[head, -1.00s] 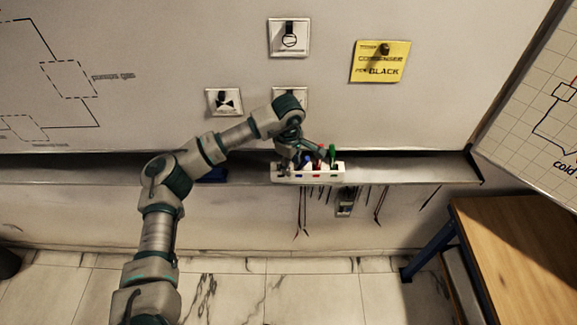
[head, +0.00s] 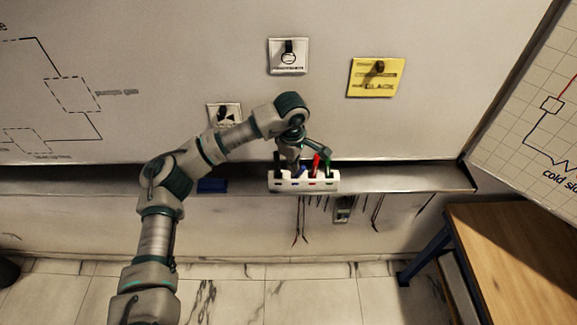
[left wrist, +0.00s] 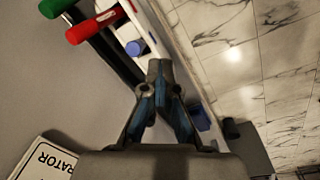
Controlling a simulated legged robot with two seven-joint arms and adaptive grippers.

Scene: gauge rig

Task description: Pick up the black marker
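The black marker (head: 278,164) stands upright at the left end of a white holder (head: 305,186) on the ledge in the head view. The blue marker (head: 297,173), red marker (head: 316,165) and green marker (head: 326,161) stand to its right. My left gripper (head: 294,163) is just above and behind the holder, close to the black and blue markers. In the left wrist view, its fingertips (left wrist: 160,67) come together with no marker visible between them. Green (left wrist: 55,7), red (left wrist: 88,27) and blue (left wrist: 136,47) markers show there; the black one is not discernible. My right gripper is out of view.
A blue block (head: 212,185) lies on the ledge (head: 410,178), left of the holder. The whiteboard (head: 200,60) rises behind, with a yellow note (head: 376,77). Tools hang below the ledge. A wooden table (head: 520,255) stands at the lower right.

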